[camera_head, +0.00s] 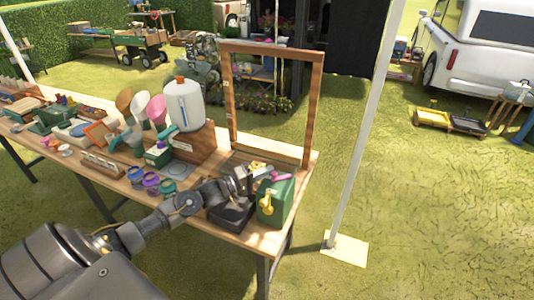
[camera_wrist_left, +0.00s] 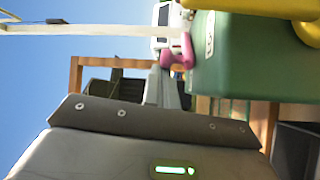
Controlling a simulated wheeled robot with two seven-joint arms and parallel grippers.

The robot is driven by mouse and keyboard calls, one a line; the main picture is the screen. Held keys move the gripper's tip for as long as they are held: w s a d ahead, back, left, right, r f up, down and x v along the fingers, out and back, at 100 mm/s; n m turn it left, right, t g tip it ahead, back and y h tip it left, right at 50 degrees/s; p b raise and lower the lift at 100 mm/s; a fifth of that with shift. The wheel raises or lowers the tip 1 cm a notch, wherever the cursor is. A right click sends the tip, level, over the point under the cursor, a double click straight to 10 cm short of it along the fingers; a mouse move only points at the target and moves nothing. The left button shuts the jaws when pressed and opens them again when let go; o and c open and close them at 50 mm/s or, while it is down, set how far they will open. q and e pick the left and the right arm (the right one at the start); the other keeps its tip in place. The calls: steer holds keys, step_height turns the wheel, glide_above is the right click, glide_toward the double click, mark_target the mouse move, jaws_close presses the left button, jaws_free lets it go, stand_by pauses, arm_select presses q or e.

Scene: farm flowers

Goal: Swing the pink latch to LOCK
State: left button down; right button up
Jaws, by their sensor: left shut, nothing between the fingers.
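The pink latch (camera_head: 281,177) lies along the top of the green box (camera_head: 283,202) at the right end of the table. In the left wrist view the pink latch (camera_wrist_left: 180,52) shows at the edge of the green box (camera_wrist_left: 240,65). My left gripper (camera_head: 254,176) is shut and empty beside the box's top, close to the latch. Its fingers (camera_wrist_left: 167,88) point toward the latch in the wrist view; I cannot tell whether they touch it. The lock marking cannot be read. My right gripper is not in view.
A yellow handle (camera_head: 267,203) is on the box's front. A black tray (camera_head: 232,216) sits beside the box, under my arm. A wooden frame (camera_head: 233,100) stands behind. Several small jars (camera_head: 151,183) and a white jug (camera_head: 184,106) stand left. A pole (camera_head: 361,140) rises right.

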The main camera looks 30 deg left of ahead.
arm_select(q)
steer(key=shift+s+d+p, duration=0.25)
steer(key=shift+s+p, duration=0.1)
steer(key=shift+p, duration=0.1)
steer(key=shift+a, duration=0.1)
steer(key=shift+w+a+r, duration=0.1)
steer(key=shift+w+a, duration=0.05)
steer(key=shift+a, duration=0.1)
steer(key=d+b+v, duration=0.1)
steer(key=b+v, duration=0.1)
steer(key=v, duration=0.7)
steer(key=shift+s+r, duration=0.3)
steer(key=shift+s, duration=0.25)
steer(key=shift+d, duration=0.1)
steer(key=shift+f, duration=0.1)
